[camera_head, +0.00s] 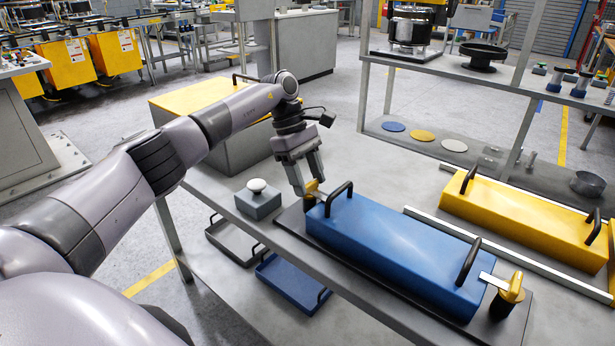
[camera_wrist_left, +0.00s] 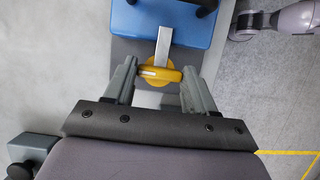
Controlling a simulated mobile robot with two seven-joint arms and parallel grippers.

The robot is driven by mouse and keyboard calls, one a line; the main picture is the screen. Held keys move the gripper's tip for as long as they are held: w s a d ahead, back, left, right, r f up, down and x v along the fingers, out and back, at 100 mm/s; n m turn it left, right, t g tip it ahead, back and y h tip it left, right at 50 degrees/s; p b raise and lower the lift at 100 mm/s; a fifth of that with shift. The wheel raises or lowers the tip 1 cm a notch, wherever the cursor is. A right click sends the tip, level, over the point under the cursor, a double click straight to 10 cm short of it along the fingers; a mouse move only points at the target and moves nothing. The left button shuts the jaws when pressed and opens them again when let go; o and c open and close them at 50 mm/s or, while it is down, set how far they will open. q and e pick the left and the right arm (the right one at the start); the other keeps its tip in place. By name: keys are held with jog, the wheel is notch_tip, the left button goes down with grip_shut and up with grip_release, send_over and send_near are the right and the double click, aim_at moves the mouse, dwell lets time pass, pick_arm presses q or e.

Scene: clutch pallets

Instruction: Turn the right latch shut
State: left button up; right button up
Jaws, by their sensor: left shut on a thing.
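The long blue box (camera_head: 385,248) lies on a dark base plate on the table, with a black handle near each end. A yellow latch knob (camera_wrist_left: 160,74) with a flat metal bar (camera_wrist_left: 163,45) is at its left end in the head view; the bar reaches onto the box's edge. My left gripper (camera_head: 309,188) is shut on this knob, with one finger on each side of it, also in the left wrist view (camera_wrist_left: 161,80). Another yellow latch (camera_head: 511,289) is at the box's right end, its metal bar reaching toward the box. My right gripper is out of view.
A yellow box (camera_head: 524,217) with black handles lies beyond the blue one, between metal rails. A grey block with a white knob (camera_head: 258,199) stands left of my left gripper. Trays (camera_head: 293,284) are below. A shelf frame (camera_head: 445,75) rises behind.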

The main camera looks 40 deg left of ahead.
pick_arm(q)
jog(key=o, duration=1)
jog(key=shift+o, duration=0.2)
jog(key=v, duration=0.7)
jog(key=shift+r, duration=0.1)
